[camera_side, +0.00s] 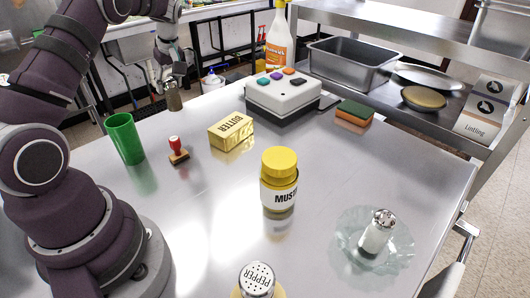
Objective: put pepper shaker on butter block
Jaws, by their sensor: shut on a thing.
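A pepper shaker (257,280) with a perforated metal top and the word PEPPER stands at the bottom edge, partly cut off. The gold butter block (231,131), marked BUTTER, lies on the steel table with nothing on top. My gripper (174,84) is at the upper left, beyond and left of the butter. It is shut on a small brown-grey thing (174,101), too small to identify, held above the far edge of the table. The pepper shaker is far from my gripper.
A green cup (125,138) and red-handled stamp (177,150) stand left of the butter. A yellow-lidded mustard jar (279,180) stands mid-table. A white button box (283,92) and sponge (354,113) are behind.

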